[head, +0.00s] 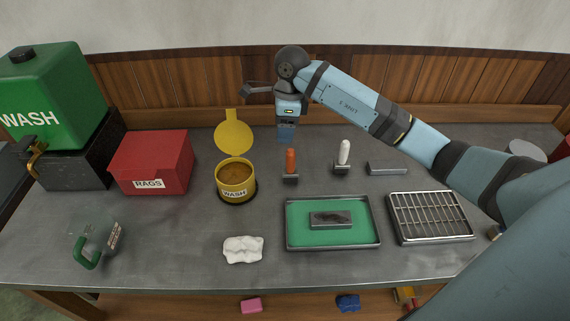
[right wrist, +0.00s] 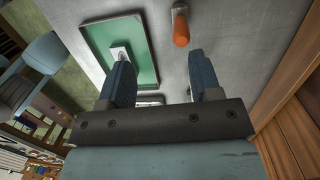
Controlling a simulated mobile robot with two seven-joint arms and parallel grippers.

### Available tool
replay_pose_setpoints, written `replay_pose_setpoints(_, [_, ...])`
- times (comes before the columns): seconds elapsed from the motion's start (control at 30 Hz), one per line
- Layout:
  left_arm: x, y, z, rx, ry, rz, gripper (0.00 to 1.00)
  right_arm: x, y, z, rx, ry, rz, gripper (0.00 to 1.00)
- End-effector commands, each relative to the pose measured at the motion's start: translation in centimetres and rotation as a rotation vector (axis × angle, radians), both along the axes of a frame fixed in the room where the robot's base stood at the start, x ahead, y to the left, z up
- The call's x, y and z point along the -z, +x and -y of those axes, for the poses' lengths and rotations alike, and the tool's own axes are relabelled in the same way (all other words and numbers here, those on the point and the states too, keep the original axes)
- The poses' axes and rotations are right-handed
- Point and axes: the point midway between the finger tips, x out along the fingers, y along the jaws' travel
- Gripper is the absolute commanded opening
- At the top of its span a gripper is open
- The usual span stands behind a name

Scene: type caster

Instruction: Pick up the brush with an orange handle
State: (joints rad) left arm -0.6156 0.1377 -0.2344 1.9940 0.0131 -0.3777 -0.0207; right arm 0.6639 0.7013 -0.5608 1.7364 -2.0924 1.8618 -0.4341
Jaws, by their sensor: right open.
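The brush with an orange handle (head: 291,160) stands upright on the grey bench, its dark base down, just behind the green tray. My right gripper (head: 286,134) points down above and slightly behind the handle, apart from it. In the right wrist view the orange handle (right wrist: 181,30) lies beyond the fingertips, and my right gripper (right wrist: 160,65) is open with nothing between its fingers. My left gripper is not in view.
A white-handled brush (head: 344,152) stands to the right of the orange one. A yellow wash pot (head: 237,193) with its lid up stands to the left. The green tray (head: 302,234) and a wire rack (head: 430,218) lie in front. A wooden wall (head: 170,88) backs the bench.

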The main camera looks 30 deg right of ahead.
Motion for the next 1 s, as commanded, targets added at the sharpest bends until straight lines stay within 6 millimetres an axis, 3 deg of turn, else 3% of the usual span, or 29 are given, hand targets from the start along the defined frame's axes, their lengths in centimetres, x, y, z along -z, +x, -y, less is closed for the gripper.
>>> replay_pose_setpoints(0.07, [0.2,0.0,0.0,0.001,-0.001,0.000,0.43,-1.0,0.5,1.7,0.011,-0.079,0.005,0.58])
replay_pose_setpoints(0.17, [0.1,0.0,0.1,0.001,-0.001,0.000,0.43,-1.1,0.6,2.7,0.019,-0.121,0.002,0.58])
replay_pose_setpoints(0.53, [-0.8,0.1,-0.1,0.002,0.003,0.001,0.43,5.4,0.5,2.6,0.019,-0.120,-0.001,0.58])
replay_pose_setpoints(0.83, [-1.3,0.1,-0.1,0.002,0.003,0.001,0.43,7.9,0.5,2.6,0.019,-0.119,-0.001,0.58])
replay_pose_setpoints(1.0, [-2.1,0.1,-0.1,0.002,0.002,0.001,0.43,10.5,0.3,2.8,0.019,-0.118,-0.002,0.58])
